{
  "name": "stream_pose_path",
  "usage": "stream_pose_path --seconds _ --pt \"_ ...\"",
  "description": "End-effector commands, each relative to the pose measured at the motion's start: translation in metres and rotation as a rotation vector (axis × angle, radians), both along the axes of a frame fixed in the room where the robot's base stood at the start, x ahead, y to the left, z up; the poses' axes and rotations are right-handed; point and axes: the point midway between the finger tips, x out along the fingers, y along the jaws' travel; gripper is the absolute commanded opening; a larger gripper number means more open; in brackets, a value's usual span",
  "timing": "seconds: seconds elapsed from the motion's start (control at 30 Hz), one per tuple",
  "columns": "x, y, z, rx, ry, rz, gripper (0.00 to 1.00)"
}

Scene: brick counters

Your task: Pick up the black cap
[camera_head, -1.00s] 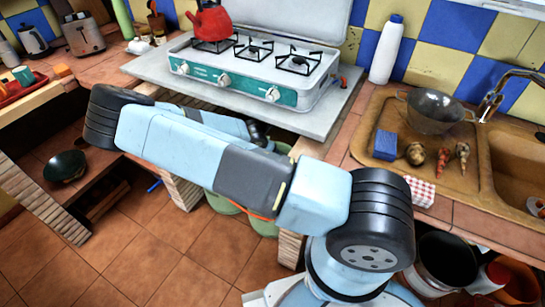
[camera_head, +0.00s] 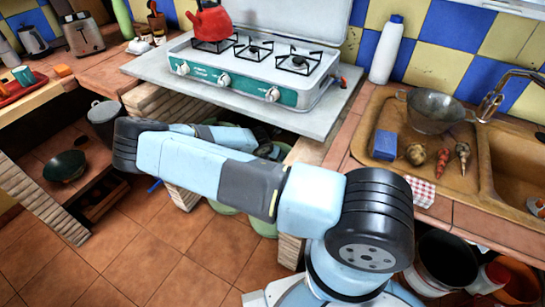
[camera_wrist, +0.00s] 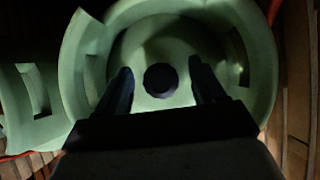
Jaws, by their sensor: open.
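The black cap (camera_wrist: 161,80) is a small dark faceted disc in the middle of the wrist view. It sits at the centre of the top of a pale green gas cylinder (camera_wrist: 150,32), inside its raised collar. My gripper (camera_wrist: 160,70) is open. Its two dark fingers appear on the left and right of the cap, with visible gaps to both. I cannot tell how far above the cap the fingertips are. In the head view, green cylinders (camera_head: 264,227) show under the stove counter; the cap is not visible there, and my arm and the counter hide most of my gripper.
The grey counter slab (camera_head: 345,95) carries the stove (camera_head: 225,85) above the cylinders. Brick supports (camera_head: 290,248) stand beside the opening. A second green cylinder (camera_wrist: 35,100) stands at left in the wrist view. A grey pot (camera_head: 103,113) stands on the left shelf.

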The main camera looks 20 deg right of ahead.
Motion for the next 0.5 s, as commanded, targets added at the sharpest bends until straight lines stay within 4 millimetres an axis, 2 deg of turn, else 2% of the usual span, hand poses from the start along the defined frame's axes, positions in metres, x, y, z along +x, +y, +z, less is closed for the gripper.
stream_pose_path --seconds 0.2,0.5 --pt "0.0002 0.0 -0.0003 0.0 0.0 -0.001 0.69" --pt "0.0 0.0003 -0.0002 0.0 0.0 0.0 0.41"
